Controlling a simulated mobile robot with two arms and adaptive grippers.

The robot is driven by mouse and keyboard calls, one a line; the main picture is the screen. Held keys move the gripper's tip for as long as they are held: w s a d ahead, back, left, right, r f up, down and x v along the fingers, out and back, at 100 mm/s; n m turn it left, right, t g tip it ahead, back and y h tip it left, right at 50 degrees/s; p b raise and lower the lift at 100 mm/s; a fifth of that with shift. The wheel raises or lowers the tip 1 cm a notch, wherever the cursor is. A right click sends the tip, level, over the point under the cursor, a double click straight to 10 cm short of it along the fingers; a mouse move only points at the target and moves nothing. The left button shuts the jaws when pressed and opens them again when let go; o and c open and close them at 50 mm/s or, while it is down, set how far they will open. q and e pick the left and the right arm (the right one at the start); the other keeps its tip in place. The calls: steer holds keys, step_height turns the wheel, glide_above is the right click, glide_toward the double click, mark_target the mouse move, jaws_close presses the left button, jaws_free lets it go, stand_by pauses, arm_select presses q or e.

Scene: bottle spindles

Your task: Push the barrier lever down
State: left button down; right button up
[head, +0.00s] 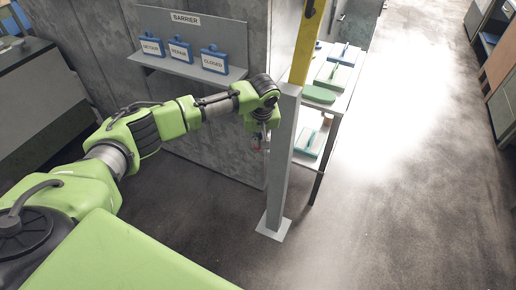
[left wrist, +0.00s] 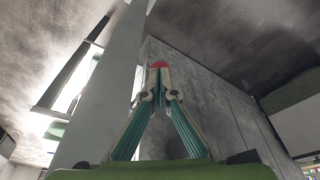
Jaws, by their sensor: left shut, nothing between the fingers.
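The barrier's grey post (head: 280,165) stands on a square foot, with a yellow bar (head: 305,45) rising upright from its top. My left gripper (head: 260,142) is just left of the post, pointing down. In the left wrist view my left gripper (left wrist: 160,75) has its fingers closed together at the tips, with nothing held, and the post (left wrist: 108,90) rises close on its left. A small red patch shows at the fingertips; I cannot tell whether it is part of the gripper or of the lever. No lever shows clearly. My right gripper is not in view.
A wall shelf (head: 190,67) marked BARRIER holds blue-framed signs, among them a CLOSED sign (head: 214,60). Behind the post stands a white rack (head: 345,80) with green and blue brushes or tools. Open floor (head: 400,180) lies to the right.

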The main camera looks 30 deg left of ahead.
mark_target(258, 149)
arm_select(q)
steer(key=shift+s+d+b+x, duration=0.1)
steer(key=shift+s+b+x, duration=0.1)
steer(key=shift+x, duration=0.55)
steer(key=shift+s+d+b+x, duration=0.1)
steer(key=shift+b+x, duration=0.1)
steer(key=shift+x, duration=0.55)
steer(key=shift+s+d+b+x, duration=0.1)
steer(key=shift+s+b+x, duration=0.1)
steer(key=shift+x, duration=0.55)
steer(key=s+d+p, duration=0.1)
steer(key=p, duration=0.1)
steer(key=s+r+p, duration=0.1)
steer(key=p, duration=0.2)
steer(key=shift+s+d, duration=0.2)
steer(key=shift+d, duration=0.2)
steer(key=v, duration=1.2)
